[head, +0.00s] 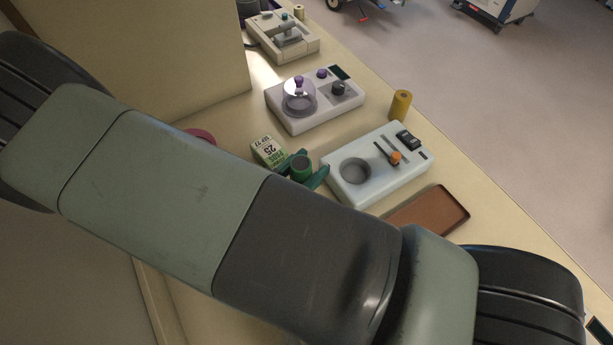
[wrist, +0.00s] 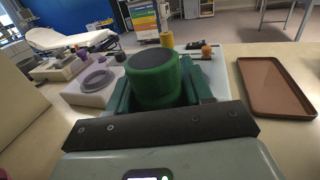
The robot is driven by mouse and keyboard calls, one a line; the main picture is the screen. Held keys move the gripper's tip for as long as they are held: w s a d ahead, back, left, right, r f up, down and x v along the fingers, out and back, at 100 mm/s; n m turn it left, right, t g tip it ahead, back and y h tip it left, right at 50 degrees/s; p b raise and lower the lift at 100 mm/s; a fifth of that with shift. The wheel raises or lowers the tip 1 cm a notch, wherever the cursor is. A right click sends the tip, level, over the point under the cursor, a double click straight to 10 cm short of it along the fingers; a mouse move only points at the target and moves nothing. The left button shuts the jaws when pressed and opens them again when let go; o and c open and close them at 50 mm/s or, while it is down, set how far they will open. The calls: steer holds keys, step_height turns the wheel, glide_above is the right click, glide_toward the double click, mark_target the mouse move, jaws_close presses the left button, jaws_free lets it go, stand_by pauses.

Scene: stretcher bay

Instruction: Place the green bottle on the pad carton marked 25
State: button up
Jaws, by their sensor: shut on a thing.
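The green bottle (head: 301,168) is between the green fingers of my gripper (head: 302,170), which is shut on it. In the wrist view the bottle (wrist: 153,80) stands upright with its dark round top showing, between the fingers of my gripper (wrist: 155,95). The pad carton marked 25 (head: 266,152) is a small pale green and white box on the counter, just left of the bottle in the head view. A finger covers part of its right side. I cannot tell the bottle's height above the counter. I cannot make out the carton in the wrist view.
A white device with a round well (head: 385,172) stands right of my gripper, with a yellow cylinder (head: 400,104) behind it. A brown tray (head: 458,207) lies in front. A device with a clear dome (head: 322,100) stands farther back. My arm hides much of the near counter.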

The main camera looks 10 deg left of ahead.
steer(key=w+a+r, duration=0.6)
steer(key=w+a, duration=0.5)
glide_above(273, 145)
steer(key=shift+m, duration=0.3)
steer(key=shift+f, duration=4.5)
steer(key=shift+f, duration=0.15)
steer(key=o, duration=1.2)
steer(key=shift+c, duration=0.2)
